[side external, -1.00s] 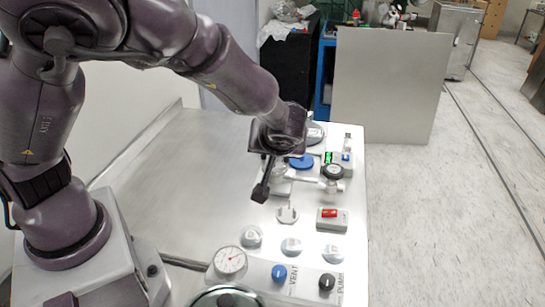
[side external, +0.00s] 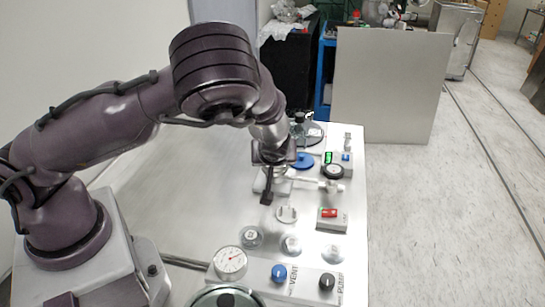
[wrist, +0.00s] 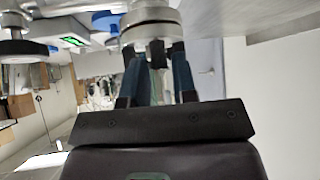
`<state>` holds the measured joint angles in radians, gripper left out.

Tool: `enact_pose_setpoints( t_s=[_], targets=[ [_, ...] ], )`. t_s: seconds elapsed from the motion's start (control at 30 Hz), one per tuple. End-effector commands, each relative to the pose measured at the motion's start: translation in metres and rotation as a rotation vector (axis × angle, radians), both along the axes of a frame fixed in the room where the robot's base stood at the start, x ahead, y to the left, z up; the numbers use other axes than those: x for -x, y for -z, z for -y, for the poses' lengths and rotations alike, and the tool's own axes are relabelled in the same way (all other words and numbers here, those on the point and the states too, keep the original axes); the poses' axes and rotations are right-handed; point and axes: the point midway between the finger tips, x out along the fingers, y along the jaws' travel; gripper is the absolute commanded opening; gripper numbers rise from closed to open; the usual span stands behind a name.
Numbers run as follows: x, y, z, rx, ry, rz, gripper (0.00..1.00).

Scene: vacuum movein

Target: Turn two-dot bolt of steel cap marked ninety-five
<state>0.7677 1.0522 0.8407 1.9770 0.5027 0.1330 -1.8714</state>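Three small steel caps stand in a row on the bench: left (side external: 252,236), middle (side external: 291,245) and right (side external: 333,253). Their markings and bolt dots are too small to read. My gripper (side external: 267,192) hangs over the bench beyond the caps, near a metal pipe fitting (side external: 318,184). In the wrist view my gripper (wrist: 157,75) has its two dark fingers apart. A round steel fitting with a black bolt-like part (wrist: 157,53) shows between and beyond the fingertips. I cannot tell whether they touch it.
A gauge (side external: 230,260), blue VENT knob (side external: 279,272) and black PUMP knob (side external: 327,281) are near the front. A red switch box (side external: 331,218) is at the right. A blue disc (side external: 303,160) stands behind. The bench's left side (side external: 180,190) is clear.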

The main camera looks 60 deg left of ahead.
Motion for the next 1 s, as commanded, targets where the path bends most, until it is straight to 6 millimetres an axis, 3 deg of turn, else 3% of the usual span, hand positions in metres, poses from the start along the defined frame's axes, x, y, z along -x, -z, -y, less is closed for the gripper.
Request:
enact_pose_setpoints(
  t_s=[0.37,0.5,1.0],
  targets=[
    [-0.0024,0.0057,-0.0042,0.001,0.001,-0.001,0.26],
    [-0.0024,0.0055,-0.0042,0.001,0.001,-0.001,0.00],
    [-0.0011,0.0049,-0.0047,-0.002,0.098,-0.001,0.00]
  ],
)
